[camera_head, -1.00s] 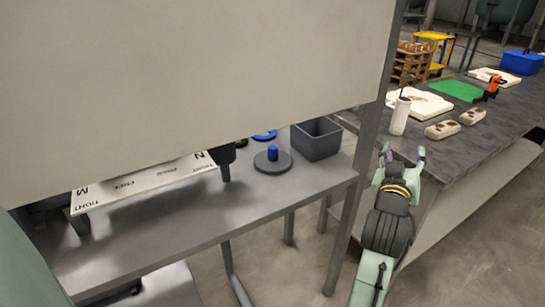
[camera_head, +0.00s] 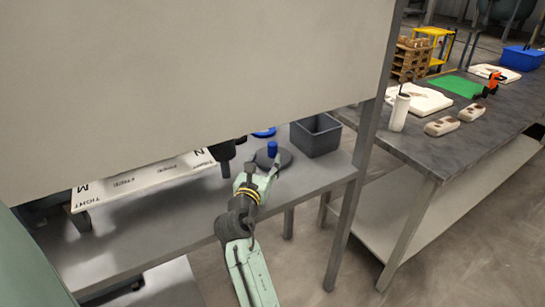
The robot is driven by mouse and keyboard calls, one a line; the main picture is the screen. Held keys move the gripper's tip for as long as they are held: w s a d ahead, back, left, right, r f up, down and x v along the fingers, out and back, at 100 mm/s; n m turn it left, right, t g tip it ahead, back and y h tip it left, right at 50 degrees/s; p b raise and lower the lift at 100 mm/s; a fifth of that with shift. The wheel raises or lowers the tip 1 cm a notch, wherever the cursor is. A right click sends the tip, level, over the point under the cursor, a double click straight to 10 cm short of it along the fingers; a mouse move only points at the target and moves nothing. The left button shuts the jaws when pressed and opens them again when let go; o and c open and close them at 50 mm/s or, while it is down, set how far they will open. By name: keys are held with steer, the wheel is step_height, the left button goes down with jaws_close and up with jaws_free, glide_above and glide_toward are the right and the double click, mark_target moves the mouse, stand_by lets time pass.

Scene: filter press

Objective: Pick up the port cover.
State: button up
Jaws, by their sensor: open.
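A dark round disc with an upright blue knob, which looks like the port cover (camera_head: 272,149), sits on the grey metal table (camera_head: 318,180) under the large pale panel. My gripper (camera_head: 264,165) is open at the front of the disc, with one finger on its left and one at its right. The fingers overlap the lower part of the disc in the picture. The knob's top shows above and between the fingertips. I cannot tell whether the fingers touch it.
A grey open bin (camera_head: 316,136) stands just right of the disc. A lettered board (camera_head: 145,182) and a dark post (camera_head: 224,155) are to the left. A table leg (camera_head: 350,215) and dark workbench are right.

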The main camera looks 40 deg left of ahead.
mark_target(271, 147)
steer(key=x, duration=0.4)
steer(key=shift+a+r+p, duration=0.1)
steer(key=shift+p, duration=0.3)
steer(key=shift+p+x, duration=0.9)
steer(key=shift+x, duration=2.3)
steer(key=shift+f, duration=0.2)
jaws_close()
steer(key=shift+r, duration=0.1)
